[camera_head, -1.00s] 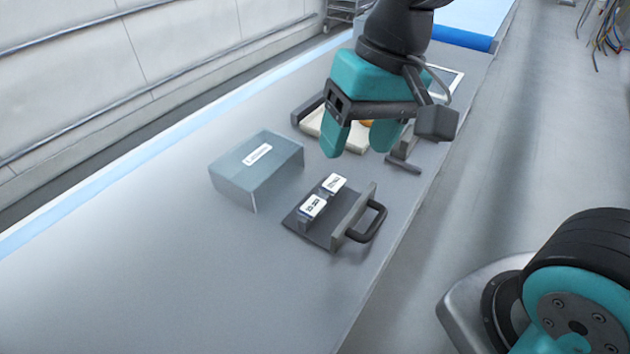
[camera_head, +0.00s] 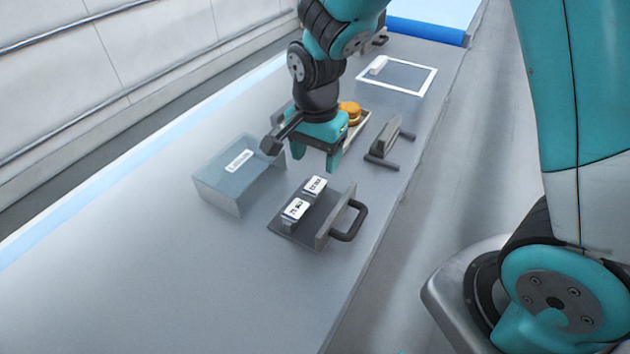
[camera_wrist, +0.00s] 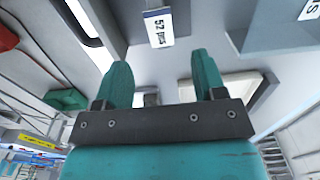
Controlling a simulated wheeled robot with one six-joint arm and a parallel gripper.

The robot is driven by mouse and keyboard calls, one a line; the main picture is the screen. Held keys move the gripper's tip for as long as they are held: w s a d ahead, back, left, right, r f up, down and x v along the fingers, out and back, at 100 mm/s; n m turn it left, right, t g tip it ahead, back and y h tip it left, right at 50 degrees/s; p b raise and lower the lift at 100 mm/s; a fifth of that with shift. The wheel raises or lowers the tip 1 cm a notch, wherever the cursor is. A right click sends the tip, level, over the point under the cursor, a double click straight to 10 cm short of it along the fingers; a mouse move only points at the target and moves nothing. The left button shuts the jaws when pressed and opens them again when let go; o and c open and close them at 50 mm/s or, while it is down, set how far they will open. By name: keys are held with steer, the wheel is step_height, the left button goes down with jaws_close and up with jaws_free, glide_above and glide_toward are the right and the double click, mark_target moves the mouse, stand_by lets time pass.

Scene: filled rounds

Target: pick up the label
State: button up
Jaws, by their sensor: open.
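Two white labels with dark print, a nearer one (camera_head: 295,209) and a farther one (camera_head: 315,186), sit on dark blocks on a grey plate (camera_head: 290,233) with an upright wall and a black handle. My teal gripper (camera_head: 316,162) is open and empty, above the table just beyond the farther label. In the wrist view, my fingers (camera_wrist: 160,68) are apart, with one printed label (camera_wrist: 158,28) ahead of them. Part of another label (camera_wrist: 311,10) shows at the top right.
Behind my gripper is a tray (camera_head: 358,124) with a round orange item (camera_head: 350,111). The table's near left area is clear.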

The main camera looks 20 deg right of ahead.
mark_target(315, 186)
step_height(315, 186, down, 5)
steer(key=shift+s+a+f+p, duration=0.1)
steer(key=shift+a+p, duration=0.05)
steer(key=shift+p, duration=0.9)
steer(key=shift+f, duration=0.5)
steer(key=shift+f, duration=0.25)
steer(key=c, duration=0.7)
